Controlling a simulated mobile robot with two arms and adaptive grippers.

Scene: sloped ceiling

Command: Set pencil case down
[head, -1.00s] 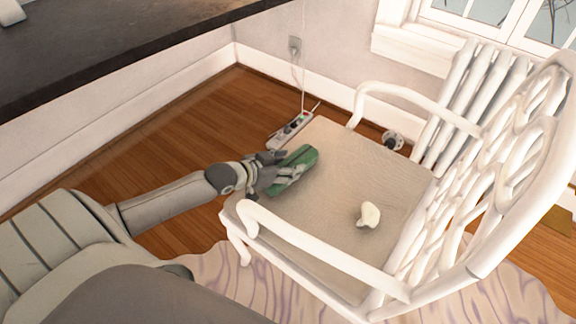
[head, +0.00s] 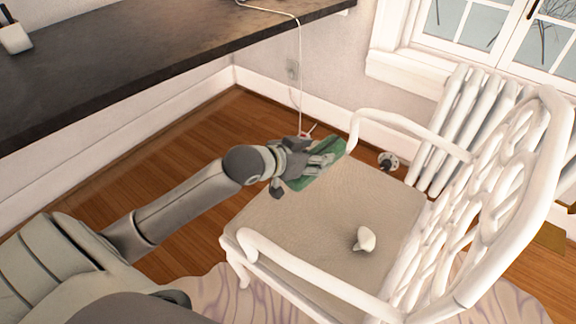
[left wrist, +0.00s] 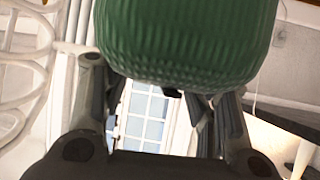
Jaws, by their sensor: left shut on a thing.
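The green pencil case (head: 329,158) is in my left gripper (head: 312,166), over the back edge of the white chair's seat (head: 330,215) in the head view. My left gripper is shut on it, and the fingers cover part of its near side. In the left wrist view the ribbed green case (left wrist: 188,40) fills the top middle, between the dark fingers. The head view does not clearly show whether the case touches the seat. My right gripper is not in view.
A small cream object (head: 365,239) lies on the seat's front right. The chair's white armrests (head: 315,262) and lattice back (head: 500,190) bound the seat. A dark counter (head: 150,65) runs along the upper left. A radiator (head: 465,130) stands behind the chair. The seat's middle is clear.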

